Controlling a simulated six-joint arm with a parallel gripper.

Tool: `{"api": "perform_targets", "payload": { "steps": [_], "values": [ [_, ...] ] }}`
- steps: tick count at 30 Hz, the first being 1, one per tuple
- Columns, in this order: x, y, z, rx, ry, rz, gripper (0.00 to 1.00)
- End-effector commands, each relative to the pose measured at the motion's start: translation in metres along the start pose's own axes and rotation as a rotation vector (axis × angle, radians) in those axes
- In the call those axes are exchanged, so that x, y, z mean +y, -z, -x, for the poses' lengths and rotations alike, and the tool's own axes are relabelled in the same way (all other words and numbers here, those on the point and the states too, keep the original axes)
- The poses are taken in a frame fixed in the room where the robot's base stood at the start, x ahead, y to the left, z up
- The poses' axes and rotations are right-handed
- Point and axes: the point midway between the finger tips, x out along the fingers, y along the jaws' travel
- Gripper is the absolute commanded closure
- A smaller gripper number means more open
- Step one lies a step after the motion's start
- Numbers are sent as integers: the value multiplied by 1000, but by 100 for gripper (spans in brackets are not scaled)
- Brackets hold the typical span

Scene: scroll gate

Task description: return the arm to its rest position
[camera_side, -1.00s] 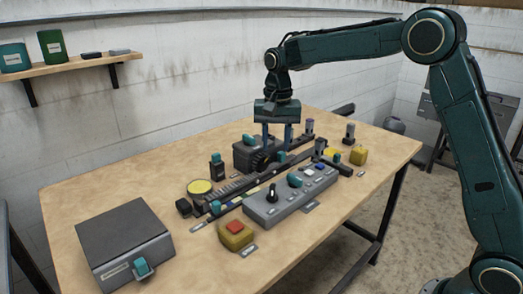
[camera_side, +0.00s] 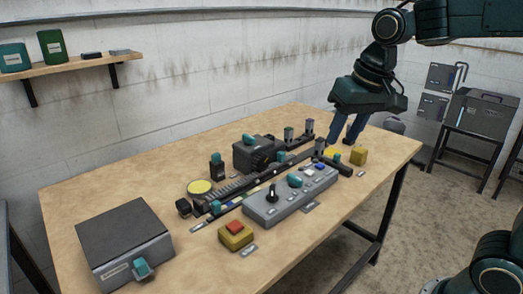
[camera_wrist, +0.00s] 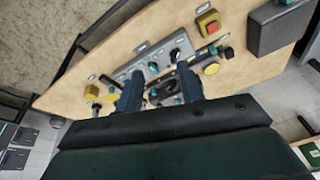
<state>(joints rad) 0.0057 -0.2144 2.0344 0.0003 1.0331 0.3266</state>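My gripper (camera_side: 348,127) is raised in the side view, over the far right part of the wooden table (camera_side: 120,181). Its two blue fingers point down and stand apart with nothing visible between them. In the wrist view my gripper (camera_wrist: 160,92) also shows its fingers spread, with the table fittings seen beyond them. The fingertips appear clear of the devices, though their exact height above the table is hard to judge.
A grey control panel (camera_side: 262,211) with knobs, a dark box with a dial (camera_side: 253,152), a yellow block (camera_side: 358,156), a red-topped yellow button box (camera_side: 236,236) and a grey lidded box (camera_side: 124,236) stand on the table. A wall shelf (camera_side: 70,67) is at left.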

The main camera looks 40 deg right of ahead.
Motion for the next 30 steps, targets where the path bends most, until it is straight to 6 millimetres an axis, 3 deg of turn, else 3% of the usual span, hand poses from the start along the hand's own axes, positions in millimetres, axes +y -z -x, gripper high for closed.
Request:
{"api": "perform_targets", "payload": {
  "steps": [8, 18, 24, 30],
  "values": [
    [18, -56, 13, 80, 22, 130, 62],
    [39, -118, 8, 170, 35, 278, 62],
    [44, -134, 3, 198, 36, 324, 62],
    [46, -138, 2, 201, 36, 333, 62]
  ]
}}
